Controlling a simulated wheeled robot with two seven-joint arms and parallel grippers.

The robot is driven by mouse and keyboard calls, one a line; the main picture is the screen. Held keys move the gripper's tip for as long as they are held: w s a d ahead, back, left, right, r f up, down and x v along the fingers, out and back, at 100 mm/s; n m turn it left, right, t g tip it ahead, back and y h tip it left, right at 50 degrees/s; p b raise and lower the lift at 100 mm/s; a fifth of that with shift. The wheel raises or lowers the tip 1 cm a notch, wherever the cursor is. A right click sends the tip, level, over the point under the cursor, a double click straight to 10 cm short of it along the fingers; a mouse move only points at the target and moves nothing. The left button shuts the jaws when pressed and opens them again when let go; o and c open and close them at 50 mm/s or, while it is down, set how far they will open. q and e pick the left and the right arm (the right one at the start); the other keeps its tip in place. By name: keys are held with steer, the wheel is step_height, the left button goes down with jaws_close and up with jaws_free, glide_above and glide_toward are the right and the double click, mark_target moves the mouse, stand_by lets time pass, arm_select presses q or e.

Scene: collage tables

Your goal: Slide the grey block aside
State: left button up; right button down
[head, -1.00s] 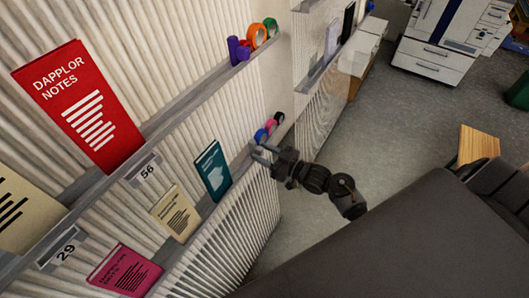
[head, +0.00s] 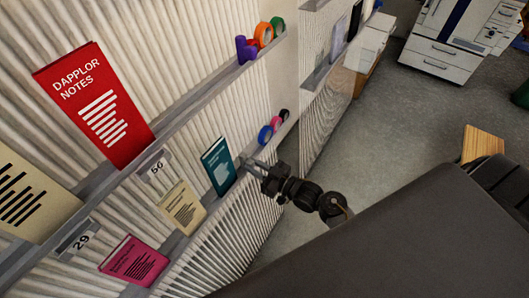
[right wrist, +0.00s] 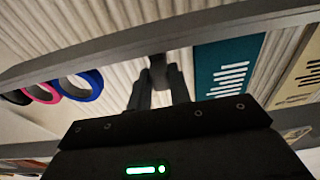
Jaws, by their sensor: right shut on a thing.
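My right gripper (head: 247,164) is at the lower wall ledge, between a teal booklet (head: 219,168) and several tape rolls. In the right wrist view its two dark fingers (right wrist: 159,88) point up at the ledge and are shut on a small grey block (right wrist: 158,67). The block sits at the ledge against the ribbed wall, left of the teal booklet (right wrist: 226,66) with a gap between them. Most of the block is hidden by the fingers, and in the head view it cannot be told apart from the gripper. My left gripper is not in view.
A blue tape roll (right wrist: 82,86) and a pink one (right wrist: 42,92) stand on the ledge left of the fingers. A cream booklet (head: 183,207) and a magenta booklet (head: 134,261) stand farther along. A red book (head: 95,105) and purple tape (head: 245,48) are on the upper ledge.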

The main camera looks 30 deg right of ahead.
steer(key=shift+s+a, duration=0.25)
steer(key=shift+a, duration=0.2)
steer(key=c, duration=1.3)
jaws_free()
steer(key=b+v, duration=0.3)
steer(key=v, duration=0.7)
steer(key=shift+s+d, duration=0.25)
steer(key=shift+s, duration=0.05)
